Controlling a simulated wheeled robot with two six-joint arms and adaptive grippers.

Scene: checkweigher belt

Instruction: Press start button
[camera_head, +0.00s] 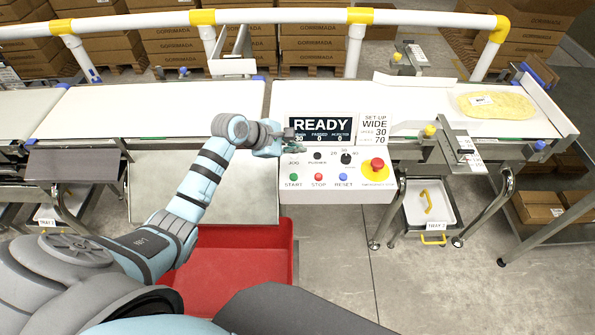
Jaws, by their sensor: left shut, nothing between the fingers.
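The control panel (336,190) stands at the middle of the belt line. Its green start button (293,177) is at the lower left, above the word START. A red stop button (319,177) and a blue reset button (343,177) sit to its right. A large red emergency stop (377,165) on a yellow base is at the panel's right. The display (321,125) above reads READY. My left gripper (290,140) is shut and empty, in front of the display's lower left, above the start button in the picture and apart from it. My right gripper is not in view.
White belts (150,108) run left and right of the display. A yellow package (496,105) lies on the right belt. A red bin (230,255) is on the floor below. A white and yellow guard rail (280,16) and stacked cartons (180,45) are behind.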

